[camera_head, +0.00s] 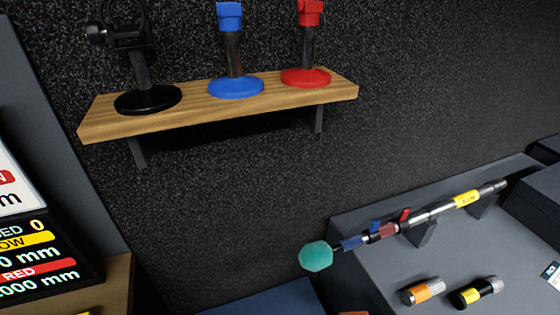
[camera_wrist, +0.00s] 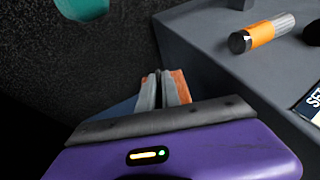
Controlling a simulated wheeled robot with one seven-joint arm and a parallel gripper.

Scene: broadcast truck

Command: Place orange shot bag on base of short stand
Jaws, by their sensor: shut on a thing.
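In the wrist view my gripper (camera_wrist: 164,84) has its grey fingers close together. An orange piece (camera_wrist: 181,86) shows at the fingertips, and I take it for the orange shot bag held in the jaws; most of it is hidden. In the head view a small orange patch (camera_head: 353,313) is cut off by the bottom edge. Small stands with round bases stand upright on a wooden shelf (camera_head: 200,105): a black one (camera_head: 147,100), a blue one (camera_head: 236,88) and a red one (camera_head: 306,78). I cannot tell which stand is the short one.
A grey counter (camera_head: 375,280) at right holds a boom pole (camera_head: 440,210) with a teal foam tip (camera_head: 316,256) jutting past its edge. An orange-banded cylinder (camera_head: 422,291) and a yellow-banded one (camera_head: 476,292) lie there. A lit sign (camera_head: 38,262) stands at left.

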